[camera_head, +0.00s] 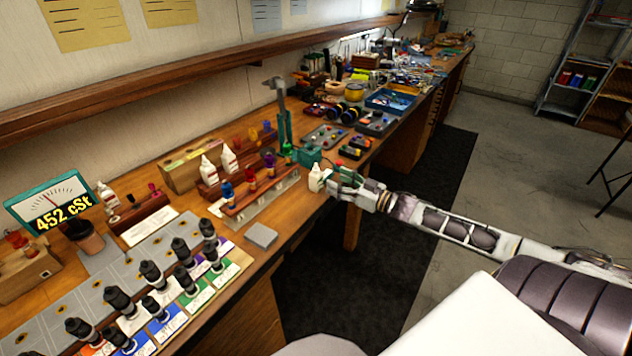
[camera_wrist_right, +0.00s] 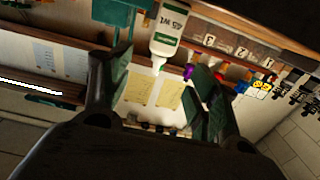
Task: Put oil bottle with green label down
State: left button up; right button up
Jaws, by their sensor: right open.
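The oil bottle with the green label (camera_wrist_right: 168,30) is white with a pointed tip and appears inverted in the right wrist view. In the head view the white bottle (camera_head: 315,179) is near the bench's front edge, just left of my right gripper (camera_head: 335,180). In the right wrist view my right gripper (camera_wrist_right: 158,62) has its fingers spread, with the bottle beyond and between the tips. I see no finger clearly pressing on it. Its base contact with the bench is too small to tell. My left gripper is not in view.
A wooden rack of coloured bottles (camera_head: 262,190) and other white bottles (camera_head: 228,158) stand left of the gripper. A teal stand (camera_head: 284,128) rises close behind. Shock absorbers (camera_head: 152,275) fill the near bench. A small grey block (camera_head: 261,236) lies near the front edge.

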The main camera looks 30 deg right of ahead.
aim_at(321, 175)
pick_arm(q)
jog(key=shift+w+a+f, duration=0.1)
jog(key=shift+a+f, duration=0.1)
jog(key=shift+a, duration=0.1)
pick_arm(e)
jog(key=shift+x, duration=1.45)
jog(key=shift+w+a, duration=0.1)
jog(key=shift+w+a+f+b, duration=0.2)
jog(key=shift+w+a+f, duration=0.05)
jog(key=shift+w, duration=0.4)
jog(key=shift+w+a+f+b, duration=0.15)
jog(key=shift+w+a+f, duration=0.1)
jog(key=shift+w, duration=0.4)
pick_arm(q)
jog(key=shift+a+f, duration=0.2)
pick_arm(e)
jog(key=shift+x, duration=1.05)
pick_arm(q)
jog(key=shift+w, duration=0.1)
pick_arm(e)
jog(key=c, duration=1.1)
jog(key=shift+r, duration=0.15)
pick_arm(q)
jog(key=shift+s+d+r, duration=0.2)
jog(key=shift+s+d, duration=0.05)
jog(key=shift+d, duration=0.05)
pick_arm(e)
jog(key=shift+r, duration=4.9)
